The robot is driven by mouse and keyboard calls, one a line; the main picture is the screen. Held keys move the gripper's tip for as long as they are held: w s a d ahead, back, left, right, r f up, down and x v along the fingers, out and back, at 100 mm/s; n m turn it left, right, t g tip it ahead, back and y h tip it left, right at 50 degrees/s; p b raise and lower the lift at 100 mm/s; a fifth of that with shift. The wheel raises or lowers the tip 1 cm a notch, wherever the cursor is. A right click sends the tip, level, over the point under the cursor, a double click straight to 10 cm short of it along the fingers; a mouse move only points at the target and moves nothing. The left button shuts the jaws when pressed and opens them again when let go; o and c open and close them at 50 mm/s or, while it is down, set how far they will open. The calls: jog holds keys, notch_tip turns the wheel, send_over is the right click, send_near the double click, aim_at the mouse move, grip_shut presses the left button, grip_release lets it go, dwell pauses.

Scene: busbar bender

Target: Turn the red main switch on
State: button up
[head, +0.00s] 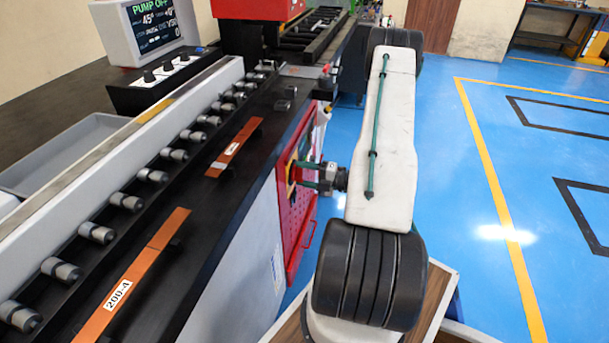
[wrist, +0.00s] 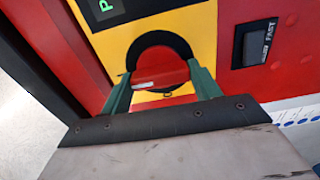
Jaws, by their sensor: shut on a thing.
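The red main switch (wrist: 160,72) is a round red knob with a dark ring around it, on a yellow plate (wrist: 185,25) of the red panel. In the wrist view my gripper (wrist: 160,84) has its two green fingers on either side of the knob, shut on it. The knob's handle bar lies nearly level, tilted slightly. In the head view my gripper (head: 306,174) reaches left to the red cabinet front (head: 297,205); the switch itself is mostly hidden there by the fingers. A screen reading "PUMP OFF" (head: 150,22) stands at the upper left.
A black rocker marked "FAST" (wrist: 254,43) sits right of the switch. A green-lit display (wrist: 105,7) is above left. The black machine bed (head: 190,215) with rollers and copper bars (head: 235,148) lies left of my arm. Open blue floor (head: 470,180) is at the right.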

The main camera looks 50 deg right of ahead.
jog(key=o, duration=1)
jog(key=shift+v, duration=3.95)
